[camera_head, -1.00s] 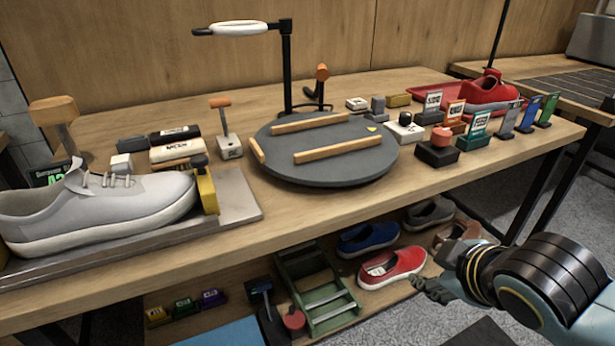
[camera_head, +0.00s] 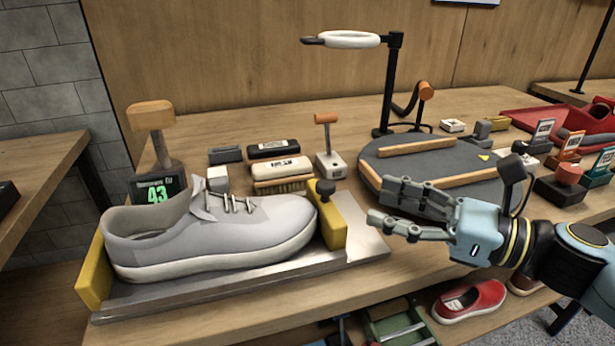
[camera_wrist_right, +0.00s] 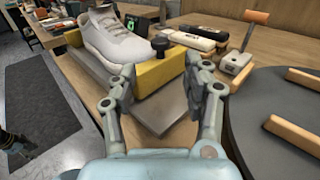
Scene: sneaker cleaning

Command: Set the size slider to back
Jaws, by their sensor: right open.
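The sizing device has a grey metal base (camera_head: 250,278) with a yellow end block (camera_head: 88,275) on the left and a yellow sliding block (camera_head: 346,222) with a black knob (camera_head: 325,190) at the shoe's toe. A grey sneaker (camera_head: 210,240) lies between the blocks. A display (camera_head: 157,192) behind it reads 43. My right gripper (camera_head: 378,205) is open and empty, just right of the sliding block. In the right wrist view the yellow block (camera_wrist_right: 157,76) and knob (camera_wrist_right: 160,46) show between and beyond the open fingers.
A round grey turntable (camera_head: 410,165) with wooden bars lies behind my right gripper. Brushes (camera_head: 280,170) and a white block with an orange-handled lever (camera_head: 330,163) stand behind the sneaker. Shoes sit on the lower shelf.

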